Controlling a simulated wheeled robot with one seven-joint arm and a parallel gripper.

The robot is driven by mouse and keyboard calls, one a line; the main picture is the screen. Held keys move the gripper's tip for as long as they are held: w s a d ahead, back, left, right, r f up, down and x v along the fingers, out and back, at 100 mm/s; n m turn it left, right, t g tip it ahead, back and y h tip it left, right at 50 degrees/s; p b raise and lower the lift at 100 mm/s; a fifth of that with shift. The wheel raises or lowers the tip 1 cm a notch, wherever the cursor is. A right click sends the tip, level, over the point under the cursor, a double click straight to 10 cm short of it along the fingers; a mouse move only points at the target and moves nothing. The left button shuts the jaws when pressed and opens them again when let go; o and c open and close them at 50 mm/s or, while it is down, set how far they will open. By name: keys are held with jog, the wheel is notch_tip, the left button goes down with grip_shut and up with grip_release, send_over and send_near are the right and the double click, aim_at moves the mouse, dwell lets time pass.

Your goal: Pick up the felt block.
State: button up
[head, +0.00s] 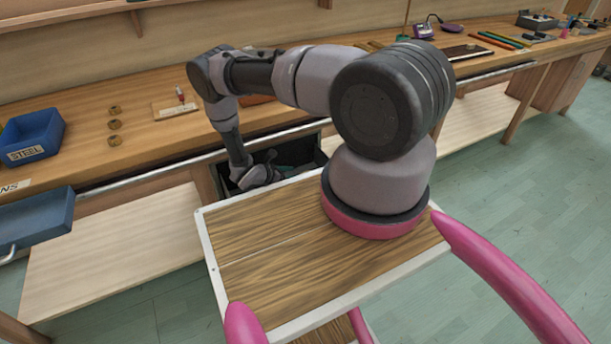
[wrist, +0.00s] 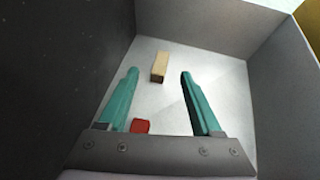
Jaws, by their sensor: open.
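My gripper (wrist: 158,74) is open, with its two teal fingers pointing down into a grey-walled drawer (wrist: 205,30). A small tan block (wrist: 160,62) lies on the drawer's pale floor, just beyond and between the fingertips in the picture. A small red block (wrist: 140,127) lies closer to the gripper's base, beside the left finger and partly hidden by the gripper's body. I cannot tell from the surfaces which of the two is felt. Nothing is held. In the head view my gripper (head: 262,172) reaches into the dark open drawer (head: 208,184); the blocks cannot be made out there.
The drawer's walls stand close around my gripper. On the wooden bench (head: 75,108) are a blue STEEL bin (head: 33,137), several brass nuts (head: 115,125) and a small board (head: 175,107). Another blue drawer (head: 40,222) juts out at left. Green floor (head: 500,180) is clear at right.

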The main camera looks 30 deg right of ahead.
jog(key=x, duration=0.5)
jog(key=shift+d, duration=0.25)
grip_shut()
